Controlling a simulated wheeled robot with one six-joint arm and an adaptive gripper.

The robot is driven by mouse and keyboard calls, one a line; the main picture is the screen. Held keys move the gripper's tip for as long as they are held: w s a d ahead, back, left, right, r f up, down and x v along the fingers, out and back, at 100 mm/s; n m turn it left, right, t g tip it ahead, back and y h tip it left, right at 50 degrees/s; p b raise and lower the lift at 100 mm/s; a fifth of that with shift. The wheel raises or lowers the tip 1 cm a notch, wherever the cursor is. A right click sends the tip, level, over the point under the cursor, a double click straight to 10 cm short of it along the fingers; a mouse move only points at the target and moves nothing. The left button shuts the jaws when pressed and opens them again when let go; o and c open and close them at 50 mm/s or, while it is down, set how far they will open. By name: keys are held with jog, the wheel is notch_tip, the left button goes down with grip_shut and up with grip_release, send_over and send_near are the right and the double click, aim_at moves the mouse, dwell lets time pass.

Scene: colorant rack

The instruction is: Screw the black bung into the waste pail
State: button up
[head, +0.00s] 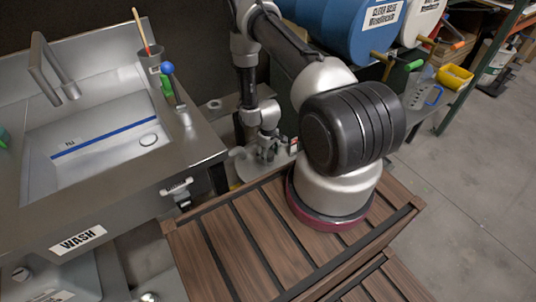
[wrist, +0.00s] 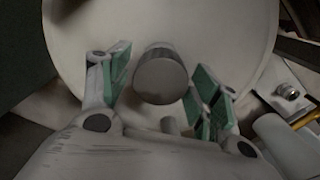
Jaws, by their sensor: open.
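In the wrist view my gripper (wrist: 160,78) is open, with green-padded fingers to the left and right of a dark grey-black round bung (wrist: 160,73). There is a gap on both sides of the bung. The bung stands against a pale round surface (wrist: 215,30), which looks like the top of the waste pail. I cannot tell whether the bung is seated in an opening or how far it is screwed in. In the head view my gripper (head: 268,155) points down over the pale top (head: 251,172), low behind the wooden platform. The bung cannot be made out there, and the pail's body is mostly hidden.
A steel sink (head: 95,150) marked WASH stands at left. A slatted wooden platform (head: 235,235) is in front. The floor (head: 455,200) at right is clear.

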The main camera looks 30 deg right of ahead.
jog(key=n, duration=0.5)
jog(key=shift+n, duration=0.4)
jog(key=n, duration=0.5)
jog(key=shift+s+a, duration=0.1)
jog(key=shift+c, duration=0.5)
jog(key=c, duration=0.9)
jog(key=m, duration=1.3)
jog(key=shift+f+m, duration=0.1)
jog(key=shift+m, duration=0.2)
